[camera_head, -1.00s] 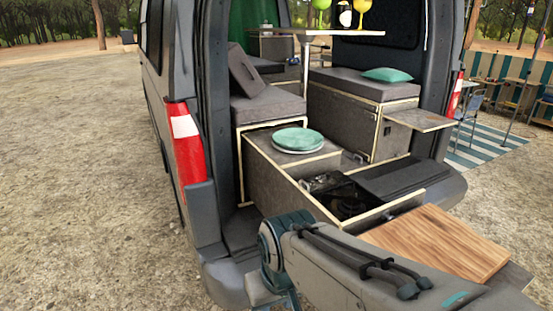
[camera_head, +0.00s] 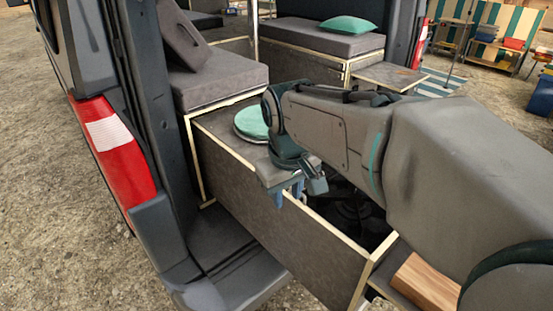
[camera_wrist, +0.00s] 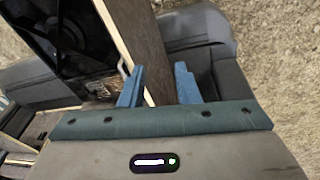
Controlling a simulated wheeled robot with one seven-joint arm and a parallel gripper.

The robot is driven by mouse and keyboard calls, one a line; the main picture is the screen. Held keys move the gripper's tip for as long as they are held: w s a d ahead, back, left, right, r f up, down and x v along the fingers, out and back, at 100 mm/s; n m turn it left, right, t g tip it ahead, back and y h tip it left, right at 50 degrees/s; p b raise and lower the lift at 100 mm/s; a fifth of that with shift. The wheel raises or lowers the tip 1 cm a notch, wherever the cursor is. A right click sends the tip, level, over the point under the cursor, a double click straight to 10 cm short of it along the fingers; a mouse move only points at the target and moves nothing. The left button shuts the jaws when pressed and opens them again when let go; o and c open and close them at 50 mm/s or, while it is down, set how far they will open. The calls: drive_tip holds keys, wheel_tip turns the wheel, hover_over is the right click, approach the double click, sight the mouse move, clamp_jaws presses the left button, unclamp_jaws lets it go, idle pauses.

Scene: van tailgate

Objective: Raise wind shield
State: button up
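The open drawer (camera_head: 270,225) sticks out of the van's back, with a grey side panel and a pale wooden rim. A dark stove (camera_head: 352,208) sits inside it, partly hidden by my arm; the wrist view shows it at upper left (camera_wrist: 80,35). I cannot make out a separate wind shield in either view. My gripper (camera_head: 288,194) points down by the drawer's left wall. In the wrist view my gripper (camera_wrist: 158,88) has its two blue fingers apart, with the drawer wall's rim (camera_wrist: 125,45) appearing between them. I cannot tell whether they touch it.
A round green lidded thing (camera_head: 250,122) sits behind my gripper on the drawer unit. A wooden board (camera_head: 428,282) lies at the drawer's front right. The van's bumper (camera_head: 225,280) and tail light (camera_head: 110,150) are at left. A side shelf (camera_head: 392,76) juts out at right.

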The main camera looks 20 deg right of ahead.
drive_tip(key=w+d+r+n+g+h, duration=0.1)
drive_tip(key=w+d+r+n, duration=0.1)
drive_tip(key=w+d+r, duration=0.35)
drive_tip(key=f, duration=0.4)
drive_tip(key=w+f, duration=0.1)
drive_tip(key=f, duration=0.3)
drive_tip(key=w+d+f, duration=0.1)
drive_tip(key=f, duration=0.3)
drive_tip(key=shift+w+f, duration=0.2)
drive_tip(key=shift+f, duration=0.2)
clamp_jaws()
